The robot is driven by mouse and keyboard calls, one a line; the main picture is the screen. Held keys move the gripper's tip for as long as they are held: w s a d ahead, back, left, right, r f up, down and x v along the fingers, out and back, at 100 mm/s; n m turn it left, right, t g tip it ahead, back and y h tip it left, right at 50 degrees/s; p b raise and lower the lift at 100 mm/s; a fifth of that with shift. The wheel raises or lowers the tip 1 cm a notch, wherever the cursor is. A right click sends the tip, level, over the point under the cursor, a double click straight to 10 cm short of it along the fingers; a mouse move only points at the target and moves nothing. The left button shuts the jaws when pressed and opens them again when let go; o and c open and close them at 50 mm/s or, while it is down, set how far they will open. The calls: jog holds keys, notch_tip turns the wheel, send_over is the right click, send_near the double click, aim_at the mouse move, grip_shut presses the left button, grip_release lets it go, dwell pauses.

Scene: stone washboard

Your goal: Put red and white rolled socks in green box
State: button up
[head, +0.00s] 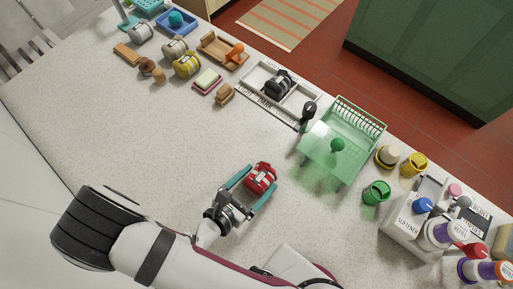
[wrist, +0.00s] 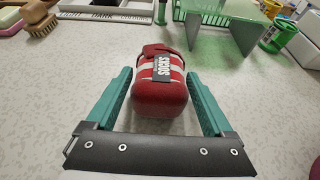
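The red and white rolled socks (head: 262,177), with a dark "SOCKS" label, lie on the speckled counter. In the wrist view, the socks (wrist: 160,85) sit between the two teal fingers of my gripper (wrist: 159,76). My gripper is open, with a finger on each side of the roll and narrow gaps visible. In the head view, my gripper (head: 263,179) reaches the socks from the lower left.
A green cup (head: 376,192) and a yellow cup (head: 413,164) stand right of the box. Detergent bottles (head: 410,222) crowd the right end. A white divided tray (head: 260,84) holds dark rolled socks (head: 278,83). Counter between socks and box is clear.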

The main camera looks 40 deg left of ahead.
jog(key=shift+o, duration=0.4)
jog(key=shift+s+r, duration=0.1)
jog(key=v, duration=0.7)
jog(key=shift+s+r, duration=0.1)
jog(key=shift+s, duration=0.05)
jog(key=w+d+r+m+g+h, duration=0.5)
jog(key=d+m, duration=0.3)
jog(key=m, duration=0.3)
jog(key=w+d+r+m+g+h, duration=0.35)
jog(key=d+r+m+g, duration=0.25)
jog(key=d+m, duration=0.3)
jog(key=s+d+r+m+g+y, duration=0.1)
jog(key=d+r+m+g+y, duration=0.1)
jog(key=m, duration=0.7)
jog(key=s+d+r+m+g+y, duration=0.1)
jog(key=s+d+r+m+y, duration=0.1)
jog(key=r+m+y, duration=0.2)
jog(key=m+y, duration=0.3)
jog(key=m, duration=0.3)
jog(key=shift+s+d+g, duration=0.2)
jog(key=shift+d+g, duration=0.15)
jog(key=shift+g, duration=0.05)
jog(key=shift+o, duration=0.2)
jog(key=m, duration=0.1)
jog(key=r+m+t+y, duration=0.1)
jog(key=shift+w+m, duration=0.1)
jog(key=shift+m, duration=0.2)
jog(key=shift+a, duration=0.1)
